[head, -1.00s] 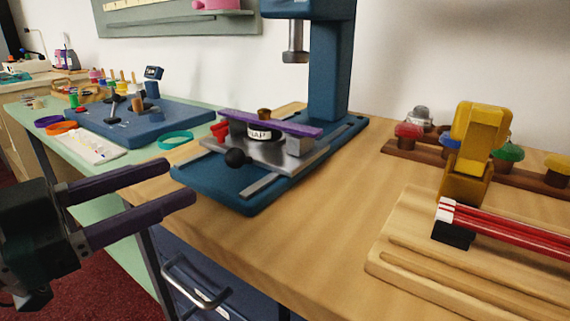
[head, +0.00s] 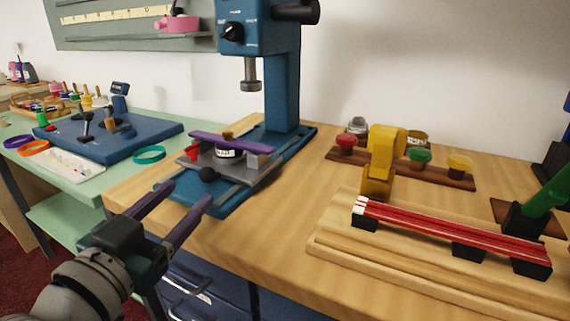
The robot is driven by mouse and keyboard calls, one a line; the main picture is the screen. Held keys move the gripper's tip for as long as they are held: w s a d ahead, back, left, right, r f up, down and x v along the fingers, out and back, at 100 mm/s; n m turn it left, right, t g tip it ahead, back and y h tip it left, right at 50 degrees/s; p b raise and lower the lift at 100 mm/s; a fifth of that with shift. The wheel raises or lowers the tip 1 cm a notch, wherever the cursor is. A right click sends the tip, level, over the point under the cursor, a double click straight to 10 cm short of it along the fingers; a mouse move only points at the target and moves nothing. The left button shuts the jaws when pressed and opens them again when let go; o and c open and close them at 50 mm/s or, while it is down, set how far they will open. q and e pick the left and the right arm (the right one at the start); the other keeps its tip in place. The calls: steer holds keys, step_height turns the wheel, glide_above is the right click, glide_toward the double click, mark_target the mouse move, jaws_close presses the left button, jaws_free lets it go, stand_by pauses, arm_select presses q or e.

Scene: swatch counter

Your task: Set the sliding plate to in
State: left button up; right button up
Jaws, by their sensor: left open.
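The sliding plate (head: 246,174) is a grey metal plate on the blue press base (head: 205,207), between rails. A black ball knob (head: 208,175) sticks out at its front. A purple bar (head: 232,144) lies across it, over a round, dark-and-white labelled piece (head: 229,152). The plate sits in front of the press column, toward the near side of the base. My left gripper (head: 190,199) is open and empty, its two purple fingers pointing at the near left edge of the base, short of the knob. My right gripper is not in view.
The blue press column (head: 282,80) stands behind the plate, its metal ram (head: 251,76) overhead. A wooden rack with red rods (head: 450,229) and a yellow clamp (head: 383,160) are at right. A teal ring (head: 149,154) lies left. Bare wood lies between.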

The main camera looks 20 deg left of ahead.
mark_target(203, 179)
arm_select(q)
steer(key=w, duration=0.5)
steer(key=shift+a+b, duration=0.3)
steer(key=shift+b, duration=0.1)
jaws_close()
stand_by(1.0)
